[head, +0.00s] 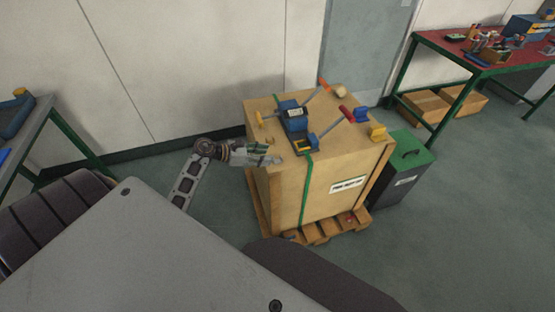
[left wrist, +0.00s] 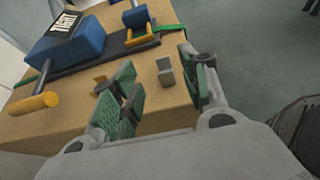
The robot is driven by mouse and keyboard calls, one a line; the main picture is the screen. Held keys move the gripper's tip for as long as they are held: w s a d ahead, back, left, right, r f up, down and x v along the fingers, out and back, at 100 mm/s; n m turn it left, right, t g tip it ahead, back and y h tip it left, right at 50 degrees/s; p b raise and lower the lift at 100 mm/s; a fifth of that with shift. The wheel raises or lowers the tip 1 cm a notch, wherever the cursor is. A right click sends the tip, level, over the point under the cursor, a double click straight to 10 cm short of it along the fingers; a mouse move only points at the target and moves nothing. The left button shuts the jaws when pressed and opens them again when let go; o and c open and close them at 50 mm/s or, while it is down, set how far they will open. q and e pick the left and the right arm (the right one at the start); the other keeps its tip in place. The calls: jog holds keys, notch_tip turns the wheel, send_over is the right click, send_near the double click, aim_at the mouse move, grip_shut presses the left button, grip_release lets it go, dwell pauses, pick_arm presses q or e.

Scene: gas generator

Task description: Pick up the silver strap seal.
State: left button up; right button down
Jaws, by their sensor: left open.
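The silver strap seal (left wrist: 165,72) is a small grey bent piece on the top of the wooden crate (left wrist: 60,128), near its edge, in the left wrist view. My left gripper (head: 270,158) is at the crate's near left top edge in the head view. Its green-padded fingers are open and spread to either side of the seal in the left wrist view, with nothing held. The seal appears just beyond the gap, apart from both pads. In the head view I cannot make the seal out clearly near the fingers. My right gripper is not in view.
A blue strapping tool (head: 293,115) with long handles lies on the crate beside a green strap (head: 307,190). A red-topped table (head: 470,50) is at the back right.

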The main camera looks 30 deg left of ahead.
aim_at(280, 156)
pick_arm(q)
jog(key=shift+w+d+f, duration=0.2)
jog(key=shift+w+d, duration=0.15)
jog(key=shift+w, duration=0.05)
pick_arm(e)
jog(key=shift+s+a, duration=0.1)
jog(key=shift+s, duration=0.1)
pick_arm(q)
jog(key=shift+d, duration=0.1)
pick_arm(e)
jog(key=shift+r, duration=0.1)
pick_arm(q)
jog(key=shift+p+x, duration=0.35)
jog(key=shift+x, duration=2.15)
jog(key=shift+s+f, duration=0.1)
jog(key=shift+f, duration=0.05)
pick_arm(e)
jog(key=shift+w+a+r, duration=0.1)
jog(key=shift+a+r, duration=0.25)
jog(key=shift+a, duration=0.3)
